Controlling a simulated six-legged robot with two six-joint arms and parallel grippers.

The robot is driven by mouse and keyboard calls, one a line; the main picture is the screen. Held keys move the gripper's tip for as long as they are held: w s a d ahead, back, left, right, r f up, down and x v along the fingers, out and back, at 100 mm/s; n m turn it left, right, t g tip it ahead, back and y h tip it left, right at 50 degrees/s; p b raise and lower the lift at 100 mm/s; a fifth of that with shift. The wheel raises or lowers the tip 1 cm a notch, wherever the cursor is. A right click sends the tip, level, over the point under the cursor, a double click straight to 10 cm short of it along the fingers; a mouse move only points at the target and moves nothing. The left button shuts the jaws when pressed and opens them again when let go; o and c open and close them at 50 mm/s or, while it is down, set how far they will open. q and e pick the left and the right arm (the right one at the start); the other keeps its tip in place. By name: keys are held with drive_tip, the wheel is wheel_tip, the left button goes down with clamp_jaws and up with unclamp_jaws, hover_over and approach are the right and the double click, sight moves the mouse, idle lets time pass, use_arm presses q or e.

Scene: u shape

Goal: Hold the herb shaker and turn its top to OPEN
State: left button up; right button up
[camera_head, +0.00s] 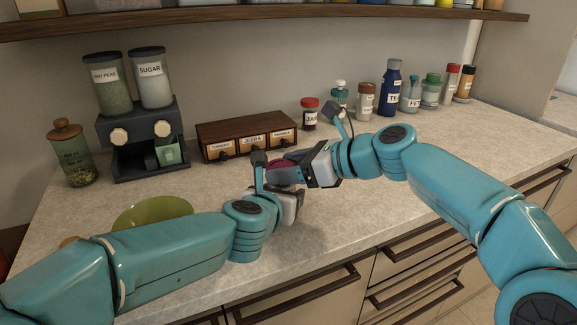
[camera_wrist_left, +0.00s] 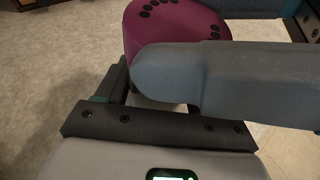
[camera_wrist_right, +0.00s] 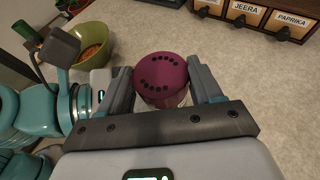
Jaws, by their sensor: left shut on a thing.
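The herb shaker has a round maroon top with small dark holes. The top shows in the head view (camera_head: 279,163), the left wrist view (camera_wrist_left: 172,34) and the right wrist view (camera_wrist_right: 160,74). My left gripper (camera_head: 276,188) is shut on the shaker's body below the top; a grey finger covers much of it in the left wrist view. My right gripper (camera_head: 300,168) comes from the right with its fingers on opposite sides of the top. In the right wrist view these fingers (camera_wrist_right: 161,84) stand apart, with a slight gap beside the top. Any lettering on the shaker is hidden.
A wooden drawer box (camera_head: 246,135) labelled JEERA and PAPRIKA stands behind. A green bowl (camera_head: 150,212) lies left of my left gripper, near the forearm. Jars and bottles (camera_head: 390,88) line the back right. The counter's front edge is close below my grippers.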

drive_tip(key=shift+w+r+n+g+y, duration=0.1)
drive_tip(key=shift+w+n+g+y, duration=0.15)
drive_tip(key=shift+n+g, duration=0.45)
drive_tip(key=shift+w+n+g+y, duration=0.1)
drive_tip(key=shift+n+g+y, duration=0.1)
drive_tip(key=shift+n+g, duration=0.45)
drive_tip(key=shift+w+r+n+g+y, duration=0.1)
drive_tip(key=shift+w+n+g+y, duration=0.15)
drive_tip(key=shift+n+g, duration=0.4)
drive_tip(key=shift+s+d+f+g, duration=0.1)
drive_tip(key=shift+s+f+g, duration=0.05)
drive_tip(key=shift+s+g, duration=0.2)
drive_tip(key=o, duration=0.8)
drive_tip(key=shift+w+r+t, duration=0.1)
drive_tip(key=shift+r+t, duration=0.1)
drive_tip(key=shift+t, duration=0.25)
drive_tip(key=shift+m, duration=0.4)
